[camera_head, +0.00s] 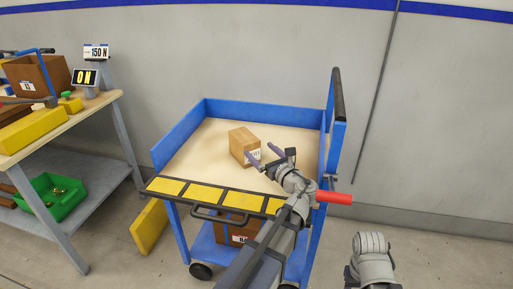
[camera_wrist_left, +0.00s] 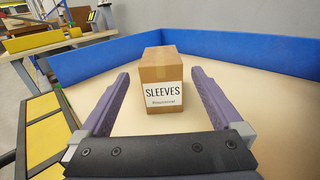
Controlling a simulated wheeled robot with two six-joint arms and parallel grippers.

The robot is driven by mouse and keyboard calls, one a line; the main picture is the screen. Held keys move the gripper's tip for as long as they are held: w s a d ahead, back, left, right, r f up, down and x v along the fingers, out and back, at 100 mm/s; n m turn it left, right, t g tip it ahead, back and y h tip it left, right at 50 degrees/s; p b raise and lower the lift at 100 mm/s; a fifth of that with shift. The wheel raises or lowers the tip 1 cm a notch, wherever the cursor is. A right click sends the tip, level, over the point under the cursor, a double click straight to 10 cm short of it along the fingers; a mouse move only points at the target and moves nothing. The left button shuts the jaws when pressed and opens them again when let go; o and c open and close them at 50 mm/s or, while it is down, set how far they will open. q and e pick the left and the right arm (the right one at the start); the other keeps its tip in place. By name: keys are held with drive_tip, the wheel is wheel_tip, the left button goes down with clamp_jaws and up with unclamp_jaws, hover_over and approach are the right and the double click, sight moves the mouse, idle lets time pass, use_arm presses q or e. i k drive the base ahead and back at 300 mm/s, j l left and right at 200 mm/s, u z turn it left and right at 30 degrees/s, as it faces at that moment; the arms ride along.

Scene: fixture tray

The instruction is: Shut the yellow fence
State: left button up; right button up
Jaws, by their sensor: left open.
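The yellow fence (camera_head: 203,193), a black-framed strip of yellow panels, runs along the front edge of the blue cart (camera_head: 180,137). A dark handle shows below it, and its right end is partly behind my left arm. Part of the fence (camera_wrist_left: 42,130) shows at the lower left in the wrist view. I cannot tell whether it is latched. My left gripper (camera_head: 264,157) is open and empty over the cart's top deck, beyond the fence. Its fingers point toward a cardboard box (camera_wrist_left: 162,72) labelled SLEEVES, which stands ahead of them.
A red handle (camera_head: 335,197) sticks out at the cart's front right corner, close to my left wrist. A blue upright panel (camera_head: 338,115) stands on the right side. A workbench (camera_head: 80,115) stands at the left. The deck around the box is clear.

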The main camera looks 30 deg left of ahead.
sight(248, 204)
drive_tip(key=k+u, duration=0.2)
drive_tip(key=i+u, duration=0.2)
drive_tip(key=u, duration=1)
drive_tip(key=k+j+z, duration=0.2)
drive_tip(key=k, duration=0.3)
drive_tip(key=k+j+z, duration=0.15)
drive_tip(key=k+j, duration=0.15)
drive_tip(key=k, duration=0.2)
